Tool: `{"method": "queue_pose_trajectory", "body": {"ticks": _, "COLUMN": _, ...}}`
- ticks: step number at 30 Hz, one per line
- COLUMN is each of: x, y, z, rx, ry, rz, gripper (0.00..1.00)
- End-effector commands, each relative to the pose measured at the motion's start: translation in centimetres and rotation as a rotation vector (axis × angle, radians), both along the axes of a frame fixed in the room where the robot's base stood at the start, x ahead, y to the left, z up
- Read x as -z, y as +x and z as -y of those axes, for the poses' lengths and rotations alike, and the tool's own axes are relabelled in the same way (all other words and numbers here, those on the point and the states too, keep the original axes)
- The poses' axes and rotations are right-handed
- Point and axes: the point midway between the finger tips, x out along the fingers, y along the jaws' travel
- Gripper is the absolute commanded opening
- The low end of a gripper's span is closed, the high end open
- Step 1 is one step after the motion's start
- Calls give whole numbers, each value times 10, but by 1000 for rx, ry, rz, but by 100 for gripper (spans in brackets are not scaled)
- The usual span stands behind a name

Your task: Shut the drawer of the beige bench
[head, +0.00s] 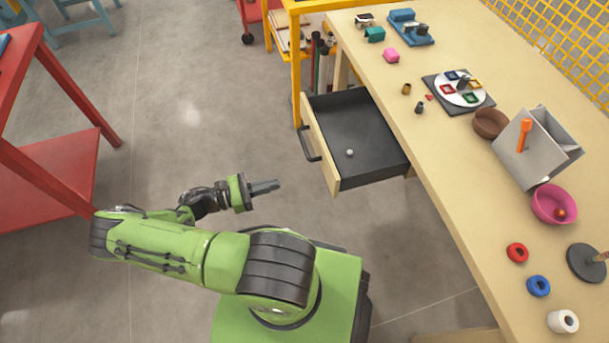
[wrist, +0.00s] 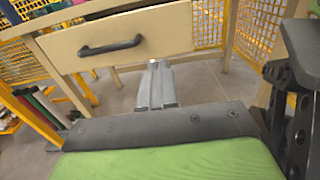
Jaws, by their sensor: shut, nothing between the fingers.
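The beige bench (head: 440,130) runs along the right in the head view. Its drawer (head: 365,125) is pulled out to the left, with a beige front, dark inside and a dark bar handle (head: 309,144). A small pale round item (head: 350,153) lies in the drawer. My gripper (head: 276,185) is shut and empty, apart from the drawer front, to its left and nearer the camera. In the wrist view, the gripper fingers (wrist: 158,75) point toward the lower edge of the drawer front (wrist: 170,32), right of the handle (wrist: 110,47).
A red table (head: 50,160) stands at the left. A yellow frame with shelves (head: 292,60) stands behind the drawer. The bench top holds a grey box (head: 535,150), a pink bowl (head: 553,205), rings and small parts. The grey floor (head: 190,110) left of the drawer is clear.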

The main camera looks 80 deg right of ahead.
Motion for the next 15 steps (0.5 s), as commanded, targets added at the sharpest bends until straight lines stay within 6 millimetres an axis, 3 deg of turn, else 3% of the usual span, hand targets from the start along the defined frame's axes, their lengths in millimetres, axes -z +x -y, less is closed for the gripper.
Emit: {"method": "queue_pose_trajectory", "body": {"ticks": 15, "x": 0, "y": -94, "z": 54, "rx": 7, "ry": 0, "rz": 1, "gripper": 0}}
